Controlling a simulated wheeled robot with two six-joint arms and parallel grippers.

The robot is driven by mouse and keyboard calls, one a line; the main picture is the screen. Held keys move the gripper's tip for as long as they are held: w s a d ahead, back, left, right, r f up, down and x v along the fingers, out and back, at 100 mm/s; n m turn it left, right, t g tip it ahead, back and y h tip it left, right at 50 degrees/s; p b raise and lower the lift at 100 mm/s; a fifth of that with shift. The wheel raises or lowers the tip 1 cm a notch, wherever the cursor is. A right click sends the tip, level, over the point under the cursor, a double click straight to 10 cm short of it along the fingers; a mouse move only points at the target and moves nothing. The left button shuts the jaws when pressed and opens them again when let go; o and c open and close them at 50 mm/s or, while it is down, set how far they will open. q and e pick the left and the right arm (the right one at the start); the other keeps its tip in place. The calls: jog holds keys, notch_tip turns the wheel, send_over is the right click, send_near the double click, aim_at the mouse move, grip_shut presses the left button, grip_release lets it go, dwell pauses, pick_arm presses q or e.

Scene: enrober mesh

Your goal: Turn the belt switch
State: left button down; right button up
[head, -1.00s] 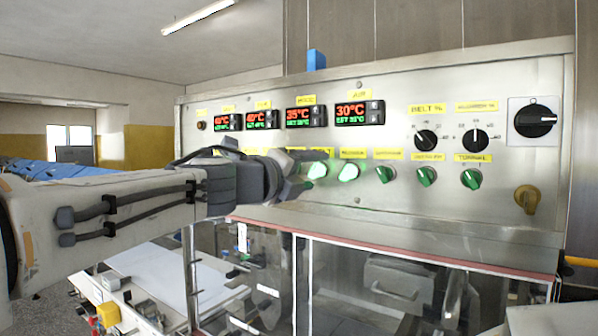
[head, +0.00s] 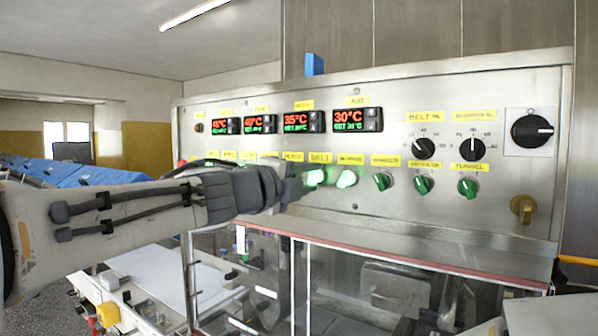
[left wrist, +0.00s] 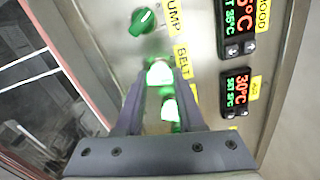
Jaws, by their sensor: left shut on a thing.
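The belt switch (head: 315,177) is a lit green knob under the yellow BELT label (head: 320,157) on the steel control panel. My left gripper (head: 300,175) reaches it from the left and hides part of it in the head view. In the left wrist view, the lit belt switch (left wrist: 160,73) sits between the two fingertips of my left gripper (left wrist: 159,80). The fingers are closed on it. The exact angle of its handle is washed out by the glow. My right gripper is not in view.
Another lit green switch (head: 347,179) is close on the right, with more green switches (head: 382,181) beyond it. The pump switch (left wrist: 143,20) is on the other side in the wrist view. Temperature displays (head: 351,119) are above. A clear-walled machine housing (head: 345,270) is below.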

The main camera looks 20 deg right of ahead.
pick_arm(q)
jog(key=n+p, duration=0.3)
jog(key=n, duration=0.2)
jog(key=shift+r, duration=0.1)
jog(key=shift+n+p, duration=0.65)
jog(key=shift+n, duration=0.95)
jog(key=c, duration=0.5)
grip_release()
jog(key=b+v, duration=0.1)
jog(key=v, duration=0.9)
jog(key=shift+s+a, duration=0.15)
jog(key=shift+a, duration=0.1)
